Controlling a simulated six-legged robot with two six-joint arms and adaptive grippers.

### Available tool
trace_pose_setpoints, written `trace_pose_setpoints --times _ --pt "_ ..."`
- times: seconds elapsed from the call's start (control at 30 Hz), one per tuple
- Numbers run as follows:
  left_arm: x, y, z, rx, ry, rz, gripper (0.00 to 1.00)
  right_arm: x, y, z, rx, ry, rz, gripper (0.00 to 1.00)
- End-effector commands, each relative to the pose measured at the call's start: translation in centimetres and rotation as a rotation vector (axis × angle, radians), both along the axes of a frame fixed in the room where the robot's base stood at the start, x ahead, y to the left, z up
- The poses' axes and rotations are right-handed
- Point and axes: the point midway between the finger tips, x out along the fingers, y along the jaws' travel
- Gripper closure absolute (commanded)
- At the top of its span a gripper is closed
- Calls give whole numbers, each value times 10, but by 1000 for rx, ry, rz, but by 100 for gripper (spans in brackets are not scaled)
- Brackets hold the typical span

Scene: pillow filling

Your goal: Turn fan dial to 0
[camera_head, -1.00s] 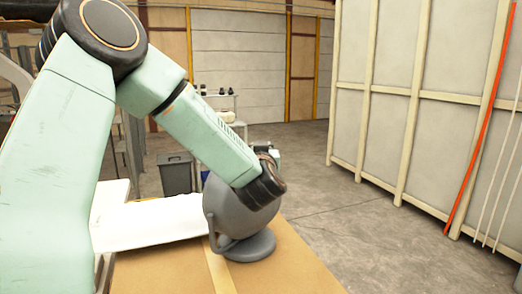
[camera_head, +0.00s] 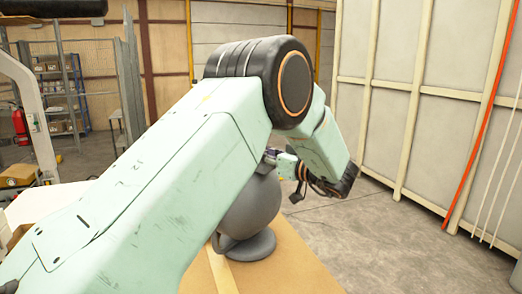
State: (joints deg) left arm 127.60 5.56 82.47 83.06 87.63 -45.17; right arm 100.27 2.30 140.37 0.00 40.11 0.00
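The fan (camera_head: 252,212) is a grey rounded body on a round grey base, upright on the tan table (camera_head: 300,274). Its upper left part is hidden behind my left arm. I cannot make out the dial. My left arm comes in from the left, bends high above the fan, and its forearm drops to the fan's right side. My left gripper (camera_head: 287,166) is partly visible by the fan's upper right, small and dark at the wrist. I cannot tell whether it is open or shut, or whether it touches the fan. My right gripper is not in view.
A white surface (camera_head: 35,203) lies at the left, partly behind my arm. Metal shelves (camera_head: 62,92) and a red fire extinguisher (camera_head: 20,126) stand at the back left. Open concrete floor (camera_head: 385,235) lies to the right, up to a panelled wall (camera_head: 430,100).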

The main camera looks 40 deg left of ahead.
Motion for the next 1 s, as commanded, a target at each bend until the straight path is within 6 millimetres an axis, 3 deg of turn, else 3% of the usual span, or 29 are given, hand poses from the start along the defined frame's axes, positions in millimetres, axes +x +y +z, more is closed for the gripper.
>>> trace_pose_setpoints --times 0.5,1.0 --pt "1 -1 1 4 -5 279 100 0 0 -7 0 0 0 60" --pt "1 -1 3 6 -5 358 100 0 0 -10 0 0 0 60"
